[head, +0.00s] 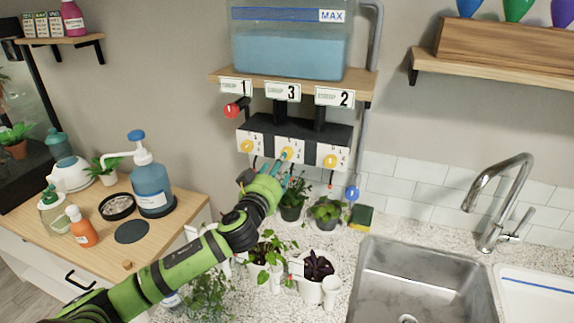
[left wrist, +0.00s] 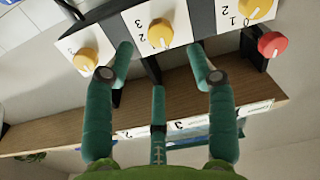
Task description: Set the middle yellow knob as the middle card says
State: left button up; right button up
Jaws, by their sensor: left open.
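The middle yellow knob (head: 286,154) is on a white plate in the dark control box under the water tank. In the left wrist view the same knob (left wrist: 159,33) has a white pointer line and digits beside it; I cannot tell which digit it points at. The middle card (head: 288,92) above reads 3. My left gripper (head: 279,165) is at the middle knob from below. In the left wrist view its green fingers (left wrist: 159,52) are open, one tip on either side just short of the knob, with nothing between them. My right gripper is not in view.
Two more yellow knobs, left (head: 247,146) and right (head: 330,161), flank the middle one. A red knob (head: 232,110) sits at upper left. The tank (head: 290,50) is on a shelf above. Potted plants (head: 292,200) stand below the box. A sink (head: 415,285) is at right.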

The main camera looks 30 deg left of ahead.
pick_arm(q)
jog(key=p+x, duration=0.2)
jog(key=x, duration=0.5)
jog(key=shift+w+p, duration=0.15)
jog(key=shift+p, duration=0.25)
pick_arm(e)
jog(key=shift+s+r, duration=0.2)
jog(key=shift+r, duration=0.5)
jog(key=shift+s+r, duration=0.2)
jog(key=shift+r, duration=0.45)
pick_arm(q)
jog(key=shift+a+f, duration=0.1)
jog(key=shift+f, duration=0.05)
grip_shut()
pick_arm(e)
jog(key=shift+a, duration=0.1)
